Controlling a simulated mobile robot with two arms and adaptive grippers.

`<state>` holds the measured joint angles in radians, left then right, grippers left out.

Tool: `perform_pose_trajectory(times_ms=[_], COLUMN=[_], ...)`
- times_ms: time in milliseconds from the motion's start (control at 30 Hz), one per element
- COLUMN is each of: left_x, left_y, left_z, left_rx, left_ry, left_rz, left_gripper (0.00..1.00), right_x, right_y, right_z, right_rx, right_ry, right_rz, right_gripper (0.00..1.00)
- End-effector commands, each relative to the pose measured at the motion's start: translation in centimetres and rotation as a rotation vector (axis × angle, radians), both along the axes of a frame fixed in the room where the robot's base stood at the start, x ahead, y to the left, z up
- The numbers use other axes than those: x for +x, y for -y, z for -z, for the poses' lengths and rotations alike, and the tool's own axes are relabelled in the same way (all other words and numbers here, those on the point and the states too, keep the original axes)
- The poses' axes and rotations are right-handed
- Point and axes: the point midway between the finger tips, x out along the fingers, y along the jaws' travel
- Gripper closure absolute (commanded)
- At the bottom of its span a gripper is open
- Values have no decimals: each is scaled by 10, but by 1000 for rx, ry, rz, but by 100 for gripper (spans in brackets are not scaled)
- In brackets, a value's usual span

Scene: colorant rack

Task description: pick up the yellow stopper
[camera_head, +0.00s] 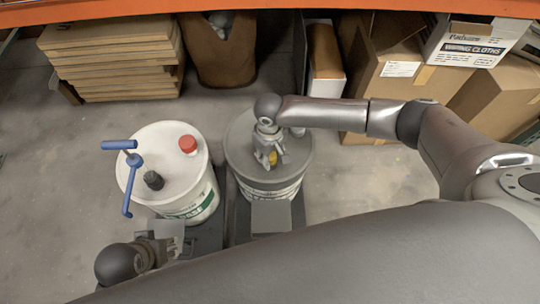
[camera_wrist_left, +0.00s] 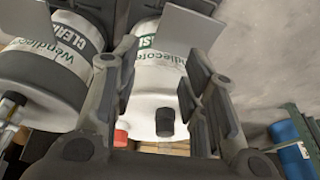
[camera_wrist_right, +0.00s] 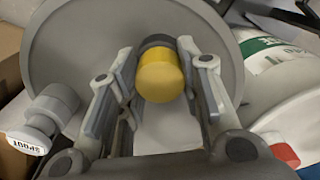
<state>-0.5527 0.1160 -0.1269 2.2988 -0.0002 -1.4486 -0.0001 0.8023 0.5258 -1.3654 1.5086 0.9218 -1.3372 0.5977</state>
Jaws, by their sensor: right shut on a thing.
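The yellow stopper (camera_wrist_right: 160,78) is on the grey lid (camera_wrist_right: 70,45) of the right bucket, with a dark collar behind it. My right gripper (camera_wrist_right: 160,85) has its fingers on both sides of the stopper and is shut on it. In the head view the stopper (camera_head: 273,158) is mostly hidden by my right gripper (camera_head: 268,150), which is over the lid. My left gripper (camera_wrist_left: 158,80) is open and empty, low in front of the left bucket in the head view.
The left bucket (camera_head: 150,185) has a red cap (camera_head: 187,144), a black cap (camera_head: 153,180) and a blue handle (camera_head: 133,160). A grey spout (camera_wrist_right: 50,110) stands at the lid's edge. Cardboard boxes (camera_head: 385,95) and stacked boards (camera_head: 110,50) are behind. Floor at left is clear.

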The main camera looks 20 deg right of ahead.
Motion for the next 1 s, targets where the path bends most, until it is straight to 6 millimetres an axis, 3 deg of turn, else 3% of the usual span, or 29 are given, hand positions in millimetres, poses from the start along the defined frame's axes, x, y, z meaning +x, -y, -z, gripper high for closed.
perform_pose_trajectory(times_ms=[233,567,1000], left_x=[3,4,-15], left_y=[1,2,0], left_z=[2,49,136], left_rx=[-2,0,5], left_ry=[8,-29,-78], left_rz=[1,6,13], left_gripper=[60,60,60], right_x=[0,-1,-50], right_y=[0,-2,-32], right_z=[-8,-36,-98], right_rx=[0,2,4], right_ry=[1,0,-3], right_rz=[0,-2,-5], right_gripper=[83,83,83])
